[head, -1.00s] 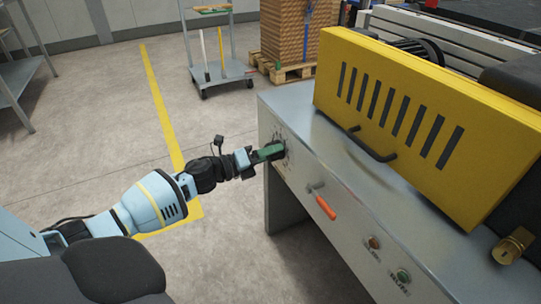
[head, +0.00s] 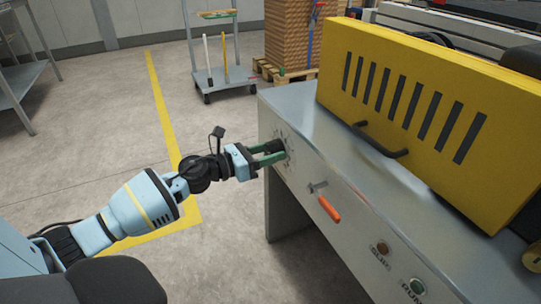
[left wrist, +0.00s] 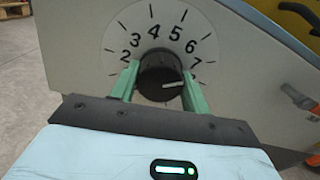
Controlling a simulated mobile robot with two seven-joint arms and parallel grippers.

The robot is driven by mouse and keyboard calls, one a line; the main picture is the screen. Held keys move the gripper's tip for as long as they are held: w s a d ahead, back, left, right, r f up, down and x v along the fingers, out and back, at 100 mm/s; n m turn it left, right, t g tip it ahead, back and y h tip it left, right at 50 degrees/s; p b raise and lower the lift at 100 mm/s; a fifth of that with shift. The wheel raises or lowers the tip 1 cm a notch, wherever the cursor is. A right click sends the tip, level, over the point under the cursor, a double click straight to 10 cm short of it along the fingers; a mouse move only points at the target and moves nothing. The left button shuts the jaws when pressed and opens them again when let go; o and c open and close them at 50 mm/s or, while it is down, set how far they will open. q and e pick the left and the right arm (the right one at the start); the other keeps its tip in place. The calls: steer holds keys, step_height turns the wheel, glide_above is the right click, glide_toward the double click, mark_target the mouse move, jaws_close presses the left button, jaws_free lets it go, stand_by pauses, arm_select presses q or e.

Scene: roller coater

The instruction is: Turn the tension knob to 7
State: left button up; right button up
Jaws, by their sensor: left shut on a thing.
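The black round tension knob (left wrist: 160,76) stands at the centre of a pale dial (left wrist: 162,14) numbered around its edge, with 2 to 7 readable in the left wrist view. A white pointer line on its face points to the right, roughly towards the 7; the exact reading is hard to tell. My left gripper (head: 277,153) is shut on the knob, a green finger on each side. The right finger hides part of the dial below the 7. The knob (head: 273,147) also shows between the fingers in the head view. My right gripper is not in view.
The grey machine front carries an orange-handled lever (head: 329,209), an amber button (head: 382,248) and a green button (head: 417,286). A yellow slotted guard (head: 420,110) with a black handle sits on top. The floor left of the machine is clear up to a trolley (head: 219,75).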

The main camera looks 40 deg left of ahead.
mark_target(267, 154)
arm_select(q)
steer(key=shift+m, duration=0.4)
steer(key=o, duration=1)
steer(key=v, duration=0.6)
steer(key=shift+s, duration=0.1)
steer(key=shift+p+v, duration=0.35)
steer(key=shift+v, duration=0.5)
